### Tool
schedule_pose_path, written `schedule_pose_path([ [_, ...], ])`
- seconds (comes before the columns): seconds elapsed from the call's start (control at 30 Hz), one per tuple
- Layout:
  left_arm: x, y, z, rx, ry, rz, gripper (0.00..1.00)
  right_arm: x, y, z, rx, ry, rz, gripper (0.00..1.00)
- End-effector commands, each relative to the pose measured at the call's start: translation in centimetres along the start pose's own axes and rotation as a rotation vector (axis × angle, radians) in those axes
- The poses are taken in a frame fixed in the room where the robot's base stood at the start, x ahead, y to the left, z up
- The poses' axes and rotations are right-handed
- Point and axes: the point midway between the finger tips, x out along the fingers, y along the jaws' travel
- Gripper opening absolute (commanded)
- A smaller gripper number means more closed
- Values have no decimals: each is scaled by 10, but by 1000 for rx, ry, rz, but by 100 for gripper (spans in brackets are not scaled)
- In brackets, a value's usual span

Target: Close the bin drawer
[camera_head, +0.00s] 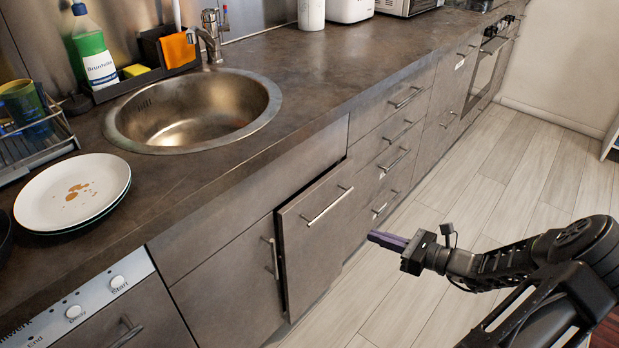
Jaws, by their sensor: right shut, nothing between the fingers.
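The bin drawer (318,238) is the grey-brown front under the counter, right of the sink cabinet. It stands a little out from the cabinet row, with a dark gap along its left edge. Its horizontal bar handle (330,207) is near its top. My right gripper (372,236) is shut and empty, with its purple fingers pointing left. In the picture it is just right of the drawer front, and I see no contact. My left gripper is not in view.
The countertop (330,75) runs above, with a round sink (195,110) and stacked plates (72,192). A dishwasher (100,300) is at the lower left. Closed drawers (392,150) stand to the right. The wooden floor (420,270) in front is clear.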

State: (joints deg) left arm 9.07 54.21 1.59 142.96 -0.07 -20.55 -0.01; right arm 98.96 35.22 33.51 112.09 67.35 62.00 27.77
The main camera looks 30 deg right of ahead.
Motion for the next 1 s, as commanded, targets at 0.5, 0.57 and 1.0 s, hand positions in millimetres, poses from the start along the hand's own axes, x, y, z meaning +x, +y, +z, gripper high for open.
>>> schedule_pose_path([
  [0.5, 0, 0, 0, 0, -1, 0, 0, 4, -17, 43, -60, -174, -104, 0],
  [0.57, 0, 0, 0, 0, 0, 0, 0, 5, -17, 43, -60, -174, -103, 0],
  [1.0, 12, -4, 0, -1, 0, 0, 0, 49, -21, 48, -59, -175, -100, 0],
])
